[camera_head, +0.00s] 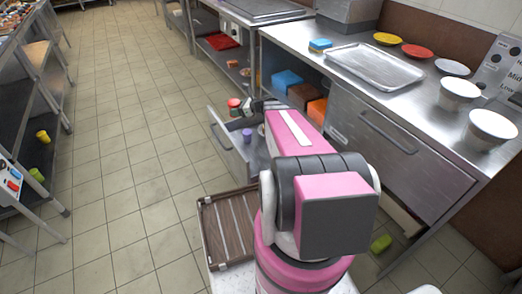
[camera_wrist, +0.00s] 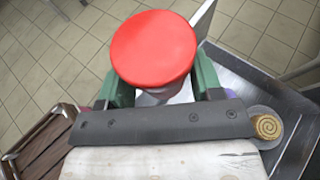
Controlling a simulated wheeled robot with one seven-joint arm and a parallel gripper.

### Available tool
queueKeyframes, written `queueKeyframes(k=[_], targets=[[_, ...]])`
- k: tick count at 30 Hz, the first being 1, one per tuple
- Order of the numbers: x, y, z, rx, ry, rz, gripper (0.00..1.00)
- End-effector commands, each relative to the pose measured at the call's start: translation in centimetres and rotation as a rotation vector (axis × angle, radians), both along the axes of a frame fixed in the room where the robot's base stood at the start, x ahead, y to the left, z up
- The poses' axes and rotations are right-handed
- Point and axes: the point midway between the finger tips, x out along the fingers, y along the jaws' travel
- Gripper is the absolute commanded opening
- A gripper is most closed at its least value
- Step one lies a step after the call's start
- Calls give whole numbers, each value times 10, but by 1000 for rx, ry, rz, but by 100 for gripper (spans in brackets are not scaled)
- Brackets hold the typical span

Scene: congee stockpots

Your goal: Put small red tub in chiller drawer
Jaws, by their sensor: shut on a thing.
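The small red tub (camera_head: 234,103) has a round red lid and a pale body. It also shows large in the wrist view (camera_wrist: 153,48), upright between the green fingers. My gripper (camera_wrist: 162,92) is shut on it; in the head view the gripper (camera_head: 249,105) is partly hidden by my arm. The chiller drawer (camera_head: 226,143) is pulled open under the counter. In the head view the tub appears at the drawer's far end; I cannot tell its height above it. A purple item (camera_head: 247,134) and dark contents show inside the drawer.
The steel counter (camera_head: 300,38) carries a metal tray (camera_head: 374,66), coloured plates and white bowls. Blue (camera_head: 287,80) and orange boxes sit on the shelf beneath. A slatted brown rack (camera_head: 229,228) lies near my base.

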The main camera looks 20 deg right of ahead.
Motion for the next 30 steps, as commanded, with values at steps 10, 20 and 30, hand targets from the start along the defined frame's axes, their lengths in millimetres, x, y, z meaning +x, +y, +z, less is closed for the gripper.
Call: queueKeyframes(k=[10, 20, 30], targets=[[82, -21, -166, -3, 13, -65, 32], [90, -30, -223, -12, 18, -87, 32], [52, -80, -259, -10, 19, -89, 32]])
